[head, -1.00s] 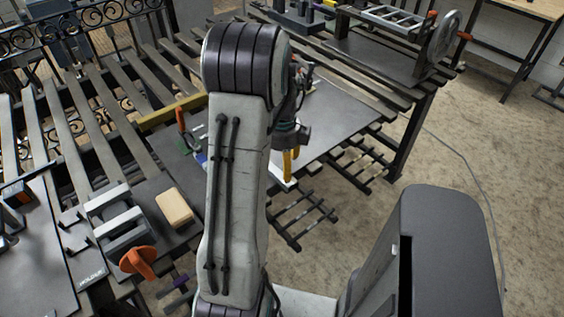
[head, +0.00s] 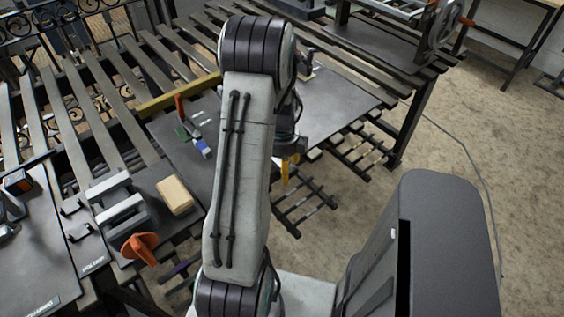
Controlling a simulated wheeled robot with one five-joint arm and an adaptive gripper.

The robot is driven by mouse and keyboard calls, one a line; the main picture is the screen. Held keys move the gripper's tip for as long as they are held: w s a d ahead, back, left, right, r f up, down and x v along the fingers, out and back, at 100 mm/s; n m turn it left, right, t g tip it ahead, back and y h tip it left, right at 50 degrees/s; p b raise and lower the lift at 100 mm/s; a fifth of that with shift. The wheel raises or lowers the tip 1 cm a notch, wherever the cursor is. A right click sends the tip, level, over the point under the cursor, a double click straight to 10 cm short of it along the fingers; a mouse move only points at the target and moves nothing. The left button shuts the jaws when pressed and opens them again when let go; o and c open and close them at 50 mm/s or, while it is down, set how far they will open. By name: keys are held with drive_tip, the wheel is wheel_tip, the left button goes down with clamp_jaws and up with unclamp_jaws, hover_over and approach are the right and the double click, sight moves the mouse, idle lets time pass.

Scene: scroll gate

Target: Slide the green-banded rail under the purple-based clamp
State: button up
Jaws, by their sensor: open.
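My gripper (head: 287,172) is mostly hidden behind my arm. Its yellow fingers point down near the front edge of the dark plate, with nothing seen between them. On the plate to the left of my arm stands a small red-handled clamp (head: 180,106) with a green part (head: 181,134) at its foot. A blue-purple block (head: 202,148) lies close to it, at the arm's edge. I cannot tell whether this block is the purple clamp base. I cannot pick out the green-banded rail for sure; part of the plate is hidden by my arm.
A yellow bar (head: 178,97) runs along the back of the plate (head: 335,105). At the left are a grey fixture with an orange knob (head: 140,248) and a tan block (head: 175,195). A dark lower rack (head: 303,205) sticks out below the table. Open floor lies to the right.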

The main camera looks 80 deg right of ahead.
sight(317, 151)
drive_tip(key=shift+c, duration=0.2)
clamp_jaws()
idle(0.6)
drive_tip(key=shift+s+d, duration=0.1)
drive_tip(key=shift+d, duration=0.05)
drive_tip(key=shift+s+d+p, duration=0.4)
drive_tip(key=shift+s+d, duration=0.9)
drive_tip(key=shift+d, duration=0.5)
drive_tip(key=shift+s+d+p, duration=0.45)
drive_tip(key=shift+s+d, duration=0.9)
drive_tip(key=shift+d, duration=0.5)
drive_tip(key=shift+s+d+p, duration=0.4)
drive_tip(key=shift+s+d, duration=0.9)
drive_tip(key=shift+d, duration=0.5)
drive_tip(key=shift+f, duration=0.1)
drive_tip(key=shift+c, duration=0.4)
unclamp_jaws()
drive_tip(key=shift+d, duration=0.1)
